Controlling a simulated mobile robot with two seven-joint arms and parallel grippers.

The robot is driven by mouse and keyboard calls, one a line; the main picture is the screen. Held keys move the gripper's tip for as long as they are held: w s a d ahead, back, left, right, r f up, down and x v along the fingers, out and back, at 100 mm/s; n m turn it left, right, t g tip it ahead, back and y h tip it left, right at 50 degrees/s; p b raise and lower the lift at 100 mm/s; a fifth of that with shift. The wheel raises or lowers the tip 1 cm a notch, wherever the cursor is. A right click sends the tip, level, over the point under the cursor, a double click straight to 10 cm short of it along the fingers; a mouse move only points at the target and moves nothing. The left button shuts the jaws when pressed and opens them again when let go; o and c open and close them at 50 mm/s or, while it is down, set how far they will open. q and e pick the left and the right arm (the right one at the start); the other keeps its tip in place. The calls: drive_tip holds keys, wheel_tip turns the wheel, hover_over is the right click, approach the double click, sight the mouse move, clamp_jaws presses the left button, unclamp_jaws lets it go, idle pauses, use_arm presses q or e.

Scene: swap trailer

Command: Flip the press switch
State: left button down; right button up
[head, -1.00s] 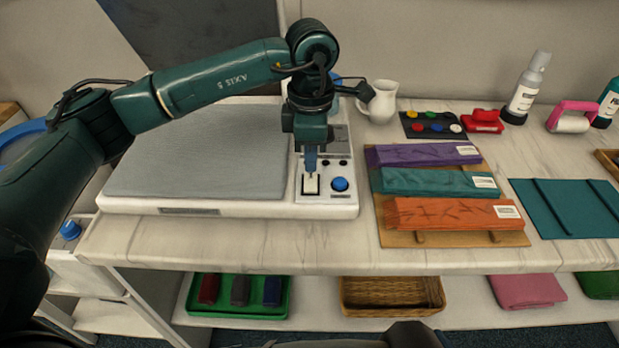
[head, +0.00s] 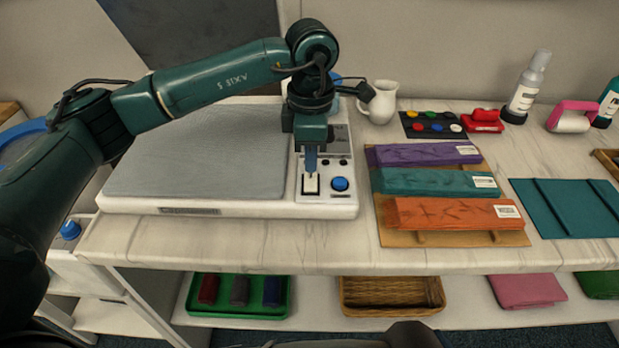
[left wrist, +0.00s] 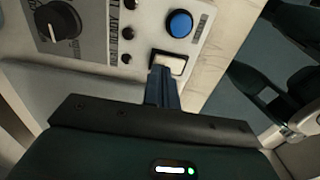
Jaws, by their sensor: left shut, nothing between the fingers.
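The press (head: 200,160) is a white machine with a grey flat pad, standing at the left of the table. Its control panel is on the right side. The switch (head: 311,186) is a white rocker in a dark frame near the panel's front, and it also shows in the left wrist view (left wrist: 168,63). A round blue button (head: 340,184) sits just right of it. My left gripper (head: 310,170) points down with its blue fingers shut and empty. Its fingertips are at the switch's edge and seem to touch it. They hide part of the switch. My right gripper is not in view.
A wooden board (head: 450,238) with purple, teal and orange folded cloths lies right of the press. A white jug (head: 381,103) stands behind. A dark dial (left wrist: 57,20) is on the panel. Below are a green tray (head: 238,312) and a wicker basket (head: 390,308).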

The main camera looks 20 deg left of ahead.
sight(311, 175)
use_arm(q)
drive_tip(key=shift+f+b, duration=0.7)
drive_tip(key=shift+f, duration=0.25)
drive_tip(key=shift+r, duration=0.15)
drive_tip(key=shift+r+p, duration=2)
drive_tip(key=shift+r, duration=1.45)
